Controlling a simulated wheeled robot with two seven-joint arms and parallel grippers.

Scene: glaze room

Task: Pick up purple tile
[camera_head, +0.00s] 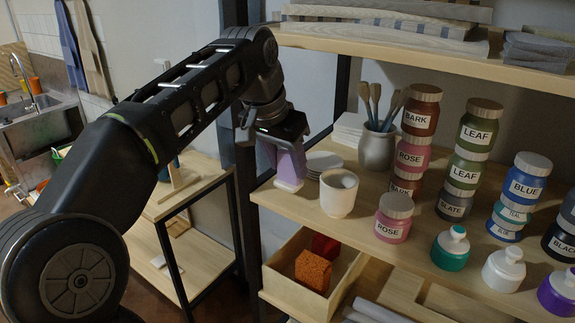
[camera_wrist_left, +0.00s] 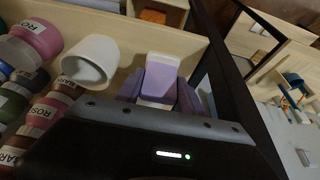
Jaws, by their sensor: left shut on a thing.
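The purple tile (camera_head: 290,166) is at the left end of the middle shelf, its lower edge pale. My left gripper (camera_head: 284,150) comes down over it from above and is shut on it. In the left wrist view, the tile (camera_wrist_left: 160,72) sits between the two fingers of my left gripper (camera_wrist_left: 161,92), with a pale end and a lilac face. I cannot tell whether its lower edge touches the shelf. My right gripper is not in view.
A white cup (camera_head: 338,194) and a stack of pale discs (camera_head: 323,163) stand close to the right of the tile. Several labelled jars crowd the shelf (camera_head: 385,262) further right. A wooden bin (camera_head: 341,282) with red and orange blocks is below.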

